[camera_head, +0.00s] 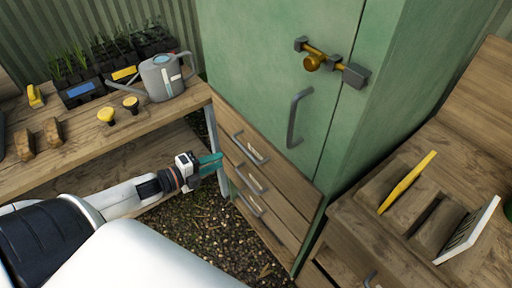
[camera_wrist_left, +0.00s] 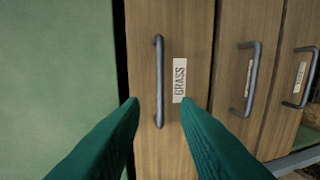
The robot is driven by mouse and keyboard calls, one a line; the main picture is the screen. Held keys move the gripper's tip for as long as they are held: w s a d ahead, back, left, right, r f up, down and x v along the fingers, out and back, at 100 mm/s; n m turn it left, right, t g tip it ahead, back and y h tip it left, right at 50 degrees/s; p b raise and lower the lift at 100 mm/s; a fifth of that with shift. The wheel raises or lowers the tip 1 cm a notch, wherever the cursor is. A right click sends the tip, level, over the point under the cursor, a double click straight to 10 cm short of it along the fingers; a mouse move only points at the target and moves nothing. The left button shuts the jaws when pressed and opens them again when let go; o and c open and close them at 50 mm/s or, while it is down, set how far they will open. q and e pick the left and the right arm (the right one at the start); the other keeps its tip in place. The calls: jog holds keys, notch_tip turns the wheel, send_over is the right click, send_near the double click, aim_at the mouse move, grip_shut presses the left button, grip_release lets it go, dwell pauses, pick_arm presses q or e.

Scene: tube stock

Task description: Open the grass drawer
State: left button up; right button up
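The grass drawer (camera_wrist_left: 175,25) is a wooden drawer front with a "GRASS" label in the left wrist view. Its grey bar handle (camera_wrist_left: 159,80) stands beside the label. In the head view it is the top drawer (camera_head: 232,118) of a stack under the green cabinet door, and it looks shut. My left gripper (camera_head: 213,163) is just left of the drawer stack. In the left wrist view its teal fingers (camera_wrist_left: 160,104) are open, with the handle lined up between the tips. They appear short of the handle; contact cannot be told. My right gripper is not in view.
Two more drawers with similar handles (camera_head: 249,179) (camera_head: 249,206) sit below. The green cabinet (camera_head: 270,60) has a latch and door handle. A workbench (camera_head: 95,140) holds a watering can (camera_head: 162,78) and seedlings. Another wooden bench (camera_head: 345,215) stands at right. Gravel is clear below.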

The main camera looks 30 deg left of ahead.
aim_at(244, 149)
pick_arm(q)
jog(key=x, duration=1.1)
jog(key=shift+w+f, duration=0.1)
jog(key=shift+w, duration=0.05)
grip_shut()
